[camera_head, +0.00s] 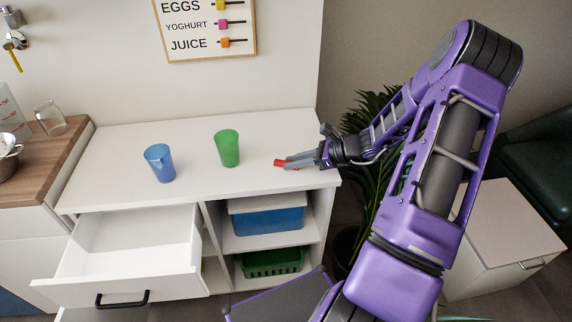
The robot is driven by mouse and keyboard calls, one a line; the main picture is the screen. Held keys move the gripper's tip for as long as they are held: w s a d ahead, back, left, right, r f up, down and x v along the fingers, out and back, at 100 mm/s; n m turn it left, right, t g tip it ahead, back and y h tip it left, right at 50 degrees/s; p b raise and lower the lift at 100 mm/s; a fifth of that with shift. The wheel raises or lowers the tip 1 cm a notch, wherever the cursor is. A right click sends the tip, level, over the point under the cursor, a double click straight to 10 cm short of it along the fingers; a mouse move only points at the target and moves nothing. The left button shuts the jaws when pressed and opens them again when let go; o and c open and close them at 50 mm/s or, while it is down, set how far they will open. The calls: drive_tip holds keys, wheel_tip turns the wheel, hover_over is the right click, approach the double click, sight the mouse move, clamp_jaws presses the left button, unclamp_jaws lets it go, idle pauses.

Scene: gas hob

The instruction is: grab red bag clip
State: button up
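The red bag clip (279,163) is a small red piece at the right part of the white cabinet top. My gripper (291,161) reaches in from the right, low over the cabinet top, with its grey fingertips at the clip. The fingers overlap part of the clip in this view. I cannot tell whether the fingers are closed on it or only around or beside it, nor whether the clip touches the surface.
A green cup (227,148) and a blue cup (159,163) stand left of the clip on the cabinet top (120,140). An open, empty drawer (130,250) juts out at the lower left. A plant (366,112) stands behind my arm.

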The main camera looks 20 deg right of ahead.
clamp_jaws()
